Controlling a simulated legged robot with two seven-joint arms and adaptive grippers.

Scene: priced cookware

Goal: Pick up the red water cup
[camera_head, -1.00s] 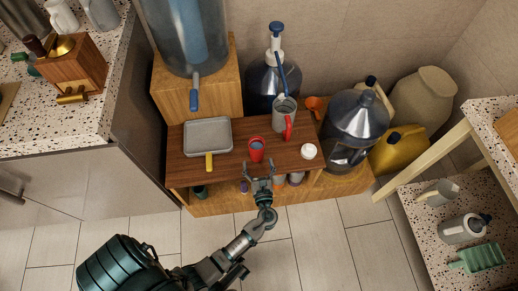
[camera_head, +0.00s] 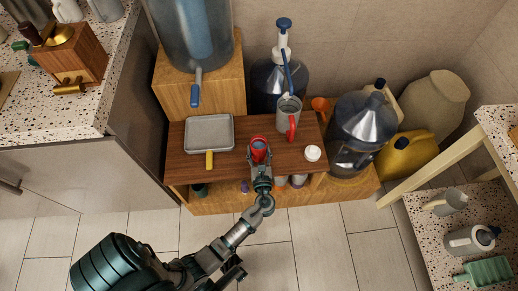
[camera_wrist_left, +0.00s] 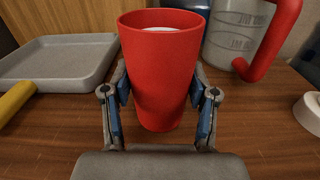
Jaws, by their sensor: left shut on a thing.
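The red water cup (camera_head: 259,146) stands upright on the brown wooden shelf top, near its front edge. It fills the middle of the left wrist view (camera_wrist_left: 160,85), its open rim facing up. My left gripper (camera_head: 261,160) reaches it from the front. In the left wrist view its two fingers (camera_wrist_left: 161,105) press on the cup's left and right sides, shut on it. The cup's base appears to rest on the wood. My right gripper is not in view.
A grey tray with a yellow handle (camera_head: 210,133) lies left of the cup. A measuring jug with a red handle (camera_head: 288,114) stands behind right. A white round lid (camera_head: 312,153) lies to the right. Large bottles (camera_head: 361,122) stand at the right.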

